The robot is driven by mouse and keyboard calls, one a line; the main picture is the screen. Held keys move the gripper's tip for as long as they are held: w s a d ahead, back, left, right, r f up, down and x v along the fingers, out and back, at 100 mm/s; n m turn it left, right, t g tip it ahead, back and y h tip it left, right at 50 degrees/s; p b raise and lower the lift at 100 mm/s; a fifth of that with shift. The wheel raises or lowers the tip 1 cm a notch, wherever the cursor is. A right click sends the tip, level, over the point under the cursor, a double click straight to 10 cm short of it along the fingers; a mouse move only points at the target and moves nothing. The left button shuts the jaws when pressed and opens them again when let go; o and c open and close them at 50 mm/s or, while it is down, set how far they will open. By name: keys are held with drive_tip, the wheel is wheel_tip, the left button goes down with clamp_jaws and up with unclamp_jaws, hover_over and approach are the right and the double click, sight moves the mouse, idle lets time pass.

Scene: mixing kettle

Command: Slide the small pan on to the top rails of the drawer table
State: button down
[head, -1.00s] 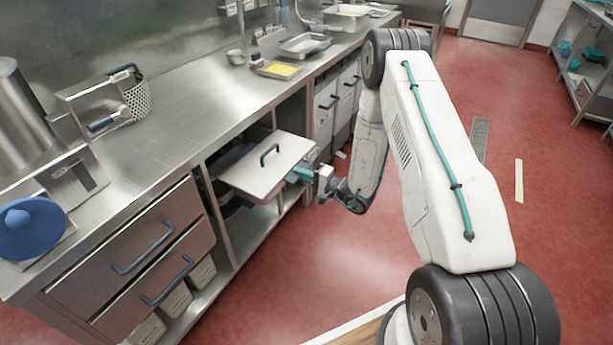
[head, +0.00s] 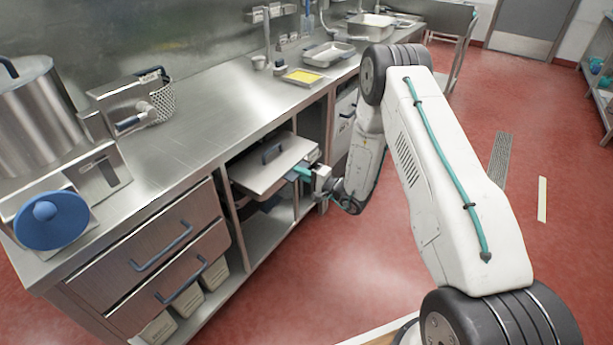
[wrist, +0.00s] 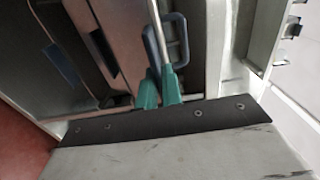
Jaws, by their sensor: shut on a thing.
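The small pan (head: 268,168) is a shallow metal pan with a flat lid and a blue-grey handle on top. It sits in the upper part of the open bay of the drawer table (head: 190,125), partly under the worktop, its near part sticking out. My gripper (head: 304,172), with teal fingers, is shut on the pan's edge at its right end. In the wrist view, the teal fingers (wrist: 160,92) close around a thin pale edge, with the lid handle close by. The rails under the pan are hidden, so I cannot tell how it rests on them.
Two closed drawers (head: 150,245) lie left of the bay. A lower shelf (head: 265,235) runs beneath the pan.

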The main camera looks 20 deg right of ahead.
sight(270, 157)
drive_tip(key=shift+x, duration=0.95)
drive_tip(key=shift+w+r, duration=0.1)
drive_tip(key=shift+r, duration=0.1)
drive_tip(key=shift+x, duration=5.75)
drive_tip(key=shift+w+a+f, duration=0.2)
drive_tip(key=shift+a+f, duration=0.05)
drive_tip(key=shift+f, duration=0.05)
drive_tip(key=c, duration=1.5)
unclamp_jaws()
drive_tip(key=shift+o, duration=0.7)
drive_tip(key=shift+s+f, duration=0.15)
drive_tip(key=shift+f, duration=0.15)
drive_tip(key=o, duration=0.3)
